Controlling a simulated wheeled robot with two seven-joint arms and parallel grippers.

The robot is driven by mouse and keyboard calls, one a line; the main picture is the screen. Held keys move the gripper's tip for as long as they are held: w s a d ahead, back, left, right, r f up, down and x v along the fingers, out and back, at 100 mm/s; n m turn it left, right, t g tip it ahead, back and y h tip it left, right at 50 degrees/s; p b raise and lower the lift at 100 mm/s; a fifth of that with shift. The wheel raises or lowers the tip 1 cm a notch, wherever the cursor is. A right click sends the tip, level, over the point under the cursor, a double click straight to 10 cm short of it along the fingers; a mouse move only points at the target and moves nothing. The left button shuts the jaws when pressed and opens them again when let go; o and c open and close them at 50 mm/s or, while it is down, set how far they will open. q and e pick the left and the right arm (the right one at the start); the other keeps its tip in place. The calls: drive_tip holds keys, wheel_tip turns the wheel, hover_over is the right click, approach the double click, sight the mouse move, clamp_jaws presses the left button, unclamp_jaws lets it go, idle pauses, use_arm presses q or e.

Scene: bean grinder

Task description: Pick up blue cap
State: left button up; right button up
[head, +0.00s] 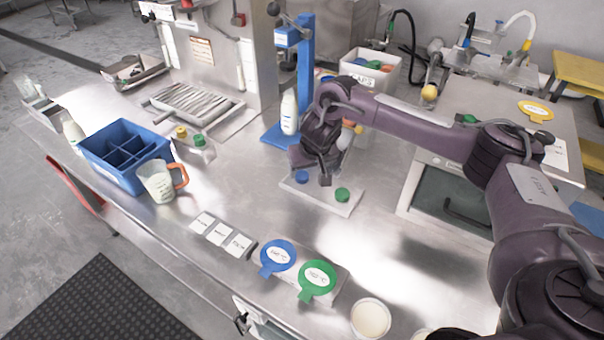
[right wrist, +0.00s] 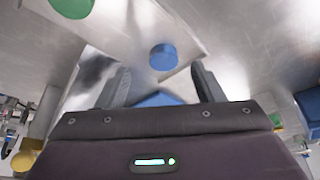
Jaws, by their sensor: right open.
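The blue cap (head: 302,177) sits on a pale flat board (head: 328,204) in the middle of the steel table. It also shows in the right wrist view (right wrist: 163,57), ahead of and between the finger lines. My right gripper (head: 324,182) points down close beside the cap. In the right wrist view its two fingers (right wrist: 160,78) stand apart with nothing between them. A green cap (head: 342,194) sits on the same board, to the right of the blue one. My left gripper is not in view.
A blue stand (head: 304,70) with a white bottle (head: 289,112) is behind the board. A blue divided bin (head: 112,165) and a measuring jug (head: 157,182) stand at left. Blue (head: 276,256) and green (head: 318,281) labelled discs lie in front. The table between jug and board is clear.

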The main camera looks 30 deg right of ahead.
sight(302, 175)
drive_tip(key=shift+w+a+f, duration=0.1)
drive_tip(key=shift+w+f, duration=0.85)
drive_tip(key=shift+f, duration=0.2)
drive_tip(key=shift+x, duration=0.85)
drive_tip(key=c, duration=0.5)
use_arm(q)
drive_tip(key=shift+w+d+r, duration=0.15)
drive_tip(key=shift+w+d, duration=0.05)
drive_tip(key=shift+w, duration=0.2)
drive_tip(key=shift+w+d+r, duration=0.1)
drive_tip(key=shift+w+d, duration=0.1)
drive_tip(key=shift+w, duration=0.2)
use_arm(e)
drive_tip(key=c, duration=0.5)
